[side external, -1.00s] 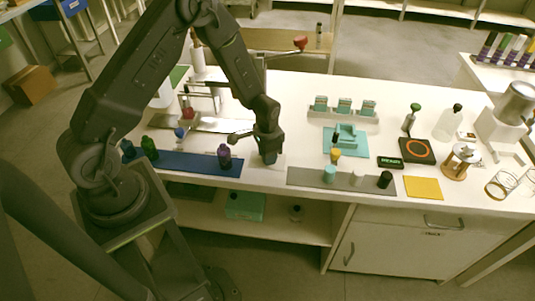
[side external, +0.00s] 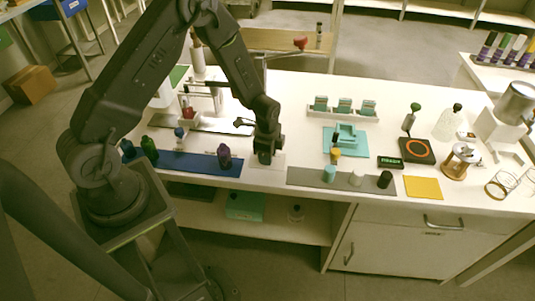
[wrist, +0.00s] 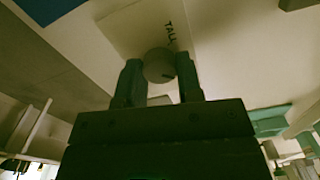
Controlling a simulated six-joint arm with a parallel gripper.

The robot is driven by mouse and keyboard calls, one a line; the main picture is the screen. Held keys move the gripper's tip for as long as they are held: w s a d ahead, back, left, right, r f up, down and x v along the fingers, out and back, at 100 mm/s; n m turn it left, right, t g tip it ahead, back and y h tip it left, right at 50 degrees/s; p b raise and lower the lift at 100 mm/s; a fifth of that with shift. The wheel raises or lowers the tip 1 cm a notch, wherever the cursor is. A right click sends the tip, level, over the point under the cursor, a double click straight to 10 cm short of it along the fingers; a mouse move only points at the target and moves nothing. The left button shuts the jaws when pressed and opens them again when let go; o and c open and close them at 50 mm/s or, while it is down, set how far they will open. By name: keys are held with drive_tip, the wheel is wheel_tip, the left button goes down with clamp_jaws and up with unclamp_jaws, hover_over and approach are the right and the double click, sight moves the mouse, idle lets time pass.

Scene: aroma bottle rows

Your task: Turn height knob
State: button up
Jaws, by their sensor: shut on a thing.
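A dark mark shows on the knob's near side. My gripper (wrist: 161,72) has one finger on each side of the knob and is shut on it. In the side external view my gripper (side external: 265,158) points down at the pale plate (side external: 278,161) near the table's front edge. The knob is hidden there behind the fingers.
A blue mat (side external: 190,164) with a purple bottle (side external: 224,156) lies just left of my gripper. A grey mat (side external: 310,180) with several small caps lies to the right. A stand with a red part (side external: 188,112) is behind at left. A teal fixture (side external: 345,137) stands further right.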

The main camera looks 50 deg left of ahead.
idle(0.5)
drive_tip(key=o, duration=0.9)
wheel_tip(320, 180, up, 14)
drive_tip(key=shift+f, duration=0.1)
drive_tip(key=s+d+r+n+t, duration=0.2)
drive_tip(key=s+r+n, duration=0.1)
drive_tip(key=s+r, duration=0.3)
drive_tip(key=s+d+r+n+t, duration=0.1)
drive_tip(key=s+d+r+n, duration=0.1)
drive_tip(key=s+r+n, duration=0.2)
drive_tip(key=s+d+r+n+t, duration=0.2)
drive_tip(key=s+r+n, duration=0.2)
drive_tip(key=s+r, duration=0.6)
drive_tip(key=shift+d+r+t, duration=0.1)
drive_tip(key=shift+r+t, duration=0.05)
drive_tip(key=shift+t, duration=0.15)
